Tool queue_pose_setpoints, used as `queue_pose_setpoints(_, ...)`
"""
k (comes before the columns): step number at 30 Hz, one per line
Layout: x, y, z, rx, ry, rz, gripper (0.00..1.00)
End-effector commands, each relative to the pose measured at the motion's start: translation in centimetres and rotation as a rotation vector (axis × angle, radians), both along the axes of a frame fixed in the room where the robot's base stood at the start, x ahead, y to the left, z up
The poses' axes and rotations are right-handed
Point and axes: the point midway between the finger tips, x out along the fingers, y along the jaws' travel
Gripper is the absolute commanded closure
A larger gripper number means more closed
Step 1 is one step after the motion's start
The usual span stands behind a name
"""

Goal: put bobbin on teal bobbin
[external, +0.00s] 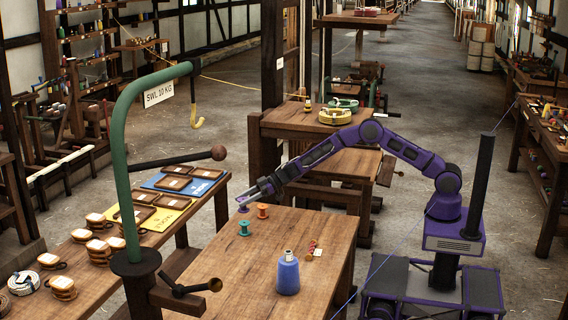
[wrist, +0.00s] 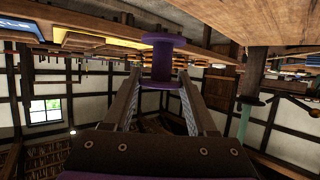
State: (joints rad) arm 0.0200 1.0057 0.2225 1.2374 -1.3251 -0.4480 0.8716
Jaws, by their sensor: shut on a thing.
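My gripper (external: 246,201) is shut on a purple bobbin (external: 243,209); in the wrist view the purple bobbin (wrist: 162,62) sits upright-looking between the two fingertips (wrist: 160,82). The teal bobbin (external: 244,228) stands on the wooden table near its left edge. In the external view the purple bobbin appears just above the teal one, with a small gap between them; I cannot tell whether they line up in depth. An orange bobbin (external: 263,211) stands close by to the right. The teal bobbin cannot be made out in the wrist view.
A blue spool or bottle (external: 288,274) stands nearer on the table (external: 245,284), with small tagged items (external: 314,249) beside it. A green hooked post (external: 126,170) rises at the left. A side table (external: 85,262) holds trays and stacked pieces.

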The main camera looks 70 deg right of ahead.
Motion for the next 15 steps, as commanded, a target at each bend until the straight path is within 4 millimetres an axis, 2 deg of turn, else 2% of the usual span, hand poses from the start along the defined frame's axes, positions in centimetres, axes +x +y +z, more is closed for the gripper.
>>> queue_pose_setpoints(9, 0.0, 0.0, -4.6, 0.001, 0.001, 0.000, 0.96)
queue_pose_setpoints(15, 0.0, 0.0, -5.1, 0.001, -0.002, -0.001, 0.96)
